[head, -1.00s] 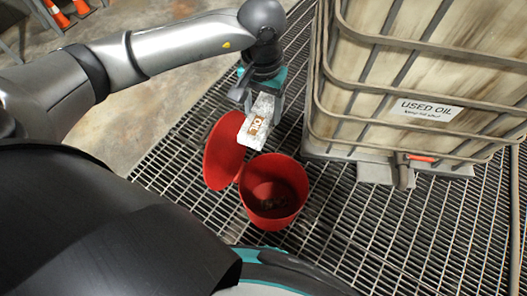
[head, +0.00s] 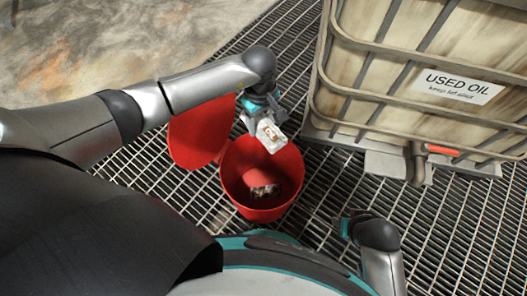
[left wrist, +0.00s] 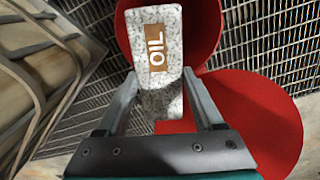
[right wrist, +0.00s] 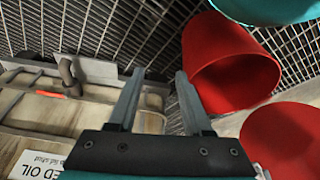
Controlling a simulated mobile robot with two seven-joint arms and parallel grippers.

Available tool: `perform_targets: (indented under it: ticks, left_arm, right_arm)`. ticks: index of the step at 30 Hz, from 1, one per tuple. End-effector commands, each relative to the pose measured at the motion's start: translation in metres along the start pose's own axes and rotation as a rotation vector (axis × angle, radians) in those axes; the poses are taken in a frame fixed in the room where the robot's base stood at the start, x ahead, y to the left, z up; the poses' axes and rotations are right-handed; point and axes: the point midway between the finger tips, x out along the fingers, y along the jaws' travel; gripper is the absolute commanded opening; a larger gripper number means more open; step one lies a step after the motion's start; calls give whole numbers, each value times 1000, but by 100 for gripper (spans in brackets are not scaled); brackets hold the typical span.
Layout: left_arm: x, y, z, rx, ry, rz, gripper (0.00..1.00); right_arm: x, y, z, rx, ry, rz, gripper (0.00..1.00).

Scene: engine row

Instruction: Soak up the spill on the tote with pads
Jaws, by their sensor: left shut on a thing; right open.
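A white speckled pad with a brown OIL label (head: 271,135) hangs from my left gripper (head: 260,112), over the far rim of the open red bin (head: 232,192). In the left wrist view the pad (left wrist: 155,80) shows between the two fingers, with its label facing the camera. A small grey-white thing (head: 265,190) lies inside the bin; I cannot tell what it is. The stained tote (head: 390,70), labelled USED OIL, stands at the right. No spill is clear in these views. My right gripper (right wrist: 157,95) is open and empty, low beside the bin.
The bin's red lid (head: 200,135) is swung open at its left. The tote's outlet with a red handle (head: 440,150) sticks out near its base. The floor is metal grating (head: 450,220), open right of the bin, with stained concrete (head: 100,50) beyond at the upper left.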

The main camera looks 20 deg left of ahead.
Motion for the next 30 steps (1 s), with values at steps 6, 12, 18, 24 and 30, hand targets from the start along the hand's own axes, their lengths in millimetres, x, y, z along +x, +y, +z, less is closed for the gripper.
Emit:
perform_targets:
  ticks: [6,12,18,24,30]
  left_arm:
    - [78,-3,6,-182,6,-13,6]
    - [108,-5,9,-271,13,-18,6]
    - [116,-6,10,-291,16,-20,6]
    - [128,-7,10,-290,14,-22,6]
    - [138,-7,10,-289,15,-21,6]
  right_arm:
    - [-17,2,-17,4,48,5,50]
    - [-34,3,-22,6,68,8,50]
    - [-44,3,-25,7,80,9,50]
    - [-62,4,-30,7,110,10,50]
    - [-69,-2,-38,0,177,-2,50]
